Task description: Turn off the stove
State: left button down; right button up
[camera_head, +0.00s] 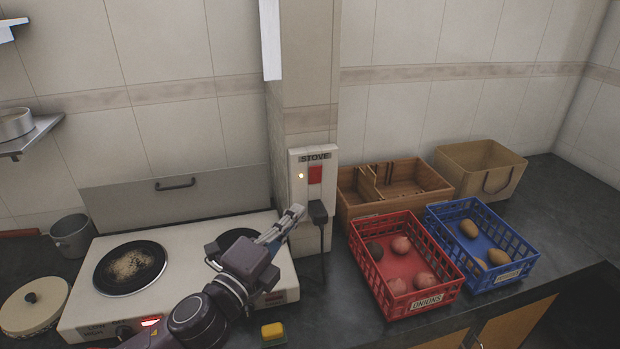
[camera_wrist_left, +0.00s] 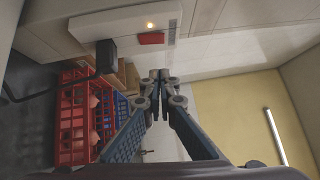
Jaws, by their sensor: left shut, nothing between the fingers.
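The white stove (camera_head: 190,262) with two burners stands on the counter at the left in the head view. A red light glows on its front near a knob (camera_head: 124,331). A white wall box labelled STOVE (camera_head: 300,190) has a red switch (camera_head: 315,174) and a lit indicator. A black plug (camera_head: 318,212) sits at its lower edge. The switch also shows in the left wrist view (camera_wrist_left: 151,39). My left gripper (camera_head: 300,211) is shut and empty, in front of the box's lower part, below and left of the switch; contact cannot be told. My right gripper is not in view.
A red crate marked ONIONS (camera_head: 420,299) and a blue crate (camera_head: 497,280) stand right of the box. A wooden box (camera_head: 352,208) and a tan bag (camera_head: 505,172) are behind them. A yellow sponge (camera_head: 272,331) lies by the counter's front edge.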

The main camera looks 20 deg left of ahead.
pick_arm(q)
jog(key=p, duration=0.3)
send_near(317, 170)
jog(key=w+d, duration=0.3)
jog(key=d, duration=0.1)
jog(key=shift+w+a+r+p, duration=0.2)
jog(key=shift+w+a+p, duration=0.25)
jog(key=shift+w+a, duration=0.95)
jog(key=shift+w+d, duration=0.1)
jog(key=shift+d, duration=0.1)
jog(key=shift+w+a+r, duration=0.2)
jog(key=shift+w, duration=0.05)
jog(key=shift+f, duration=0.1)
